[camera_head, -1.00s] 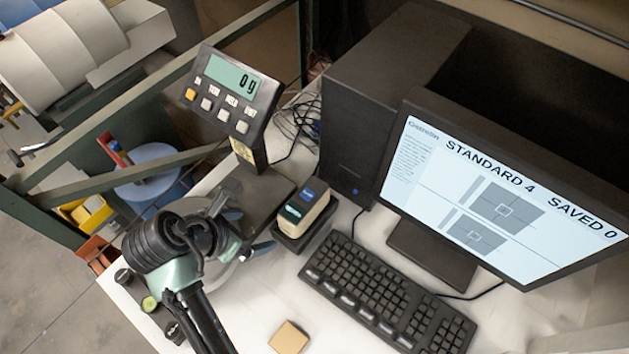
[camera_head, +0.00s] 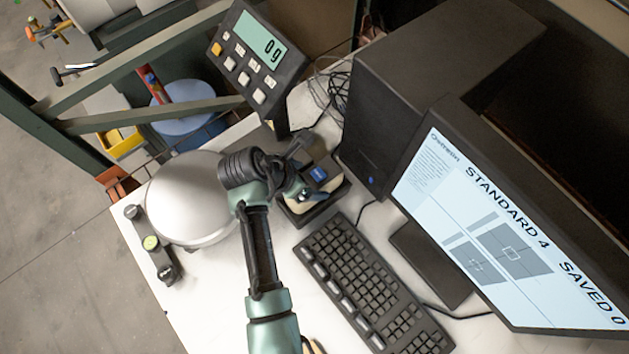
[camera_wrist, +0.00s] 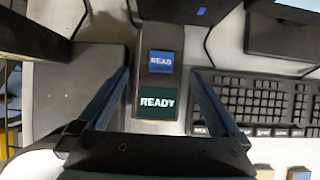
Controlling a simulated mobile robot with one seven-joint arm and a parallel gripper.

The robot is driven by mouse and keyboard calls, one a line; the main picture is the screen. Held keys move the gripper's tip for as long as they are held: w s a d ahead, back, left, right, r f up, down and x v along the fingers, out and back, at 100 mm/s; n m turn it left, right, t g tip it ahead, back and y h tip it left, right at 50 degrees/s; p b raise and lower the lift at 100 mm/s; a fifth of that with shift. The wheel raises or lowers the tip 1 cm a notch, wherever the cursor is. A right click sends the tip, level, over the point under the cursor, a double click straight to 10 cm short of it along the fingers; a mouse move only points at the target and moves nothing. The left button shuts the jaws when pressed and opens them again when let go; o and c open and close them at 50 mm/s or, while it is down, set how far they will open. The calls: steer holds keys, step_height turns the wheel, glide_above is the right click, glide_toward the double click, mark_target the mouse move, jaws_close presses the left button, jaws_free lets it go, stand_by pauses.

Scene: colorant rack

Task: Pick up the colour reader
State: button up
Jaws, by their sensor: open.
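The colour reader (camera_head: 322,172) is a cream and dark block with a blue button, standing in a dark base (camera_head: 334,199) left of the keyboard. In the wrist view the reader (camera_wrist: 158,80) shows a blue READ button and a green READY display. My gripper (camera_wrist: 160,73) is open and empty, with one finger on each side of the reader in that view and visible gaps to it. I cannot tell whether the fingertips are above it or down beside it. In the head view my gripper (camera_head: 302,180) is over the reader and hides its left part.
A black computer tower (camera_head: 400,100), monitor (camera_head: 520,235) and keyboard (camera_head: 362,283) stand to the right.

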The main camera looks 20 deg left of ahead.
steer(key=x, duration=0.2)
steer(key=p+x, duration=0.1)
steer(key=x, duration=0.1)
steer(key=shift+w+d+r, duration=0.15)
steer(key=shift+w+d, duration=0.05)
steer(key=shift+w, duration=0.05)
steer(key=shift+w+d+f, duration=0.1)
steer(key=shift+w+f, duration=0.1)
steer(key=shift+f, duration=0.3)
jaws_close()
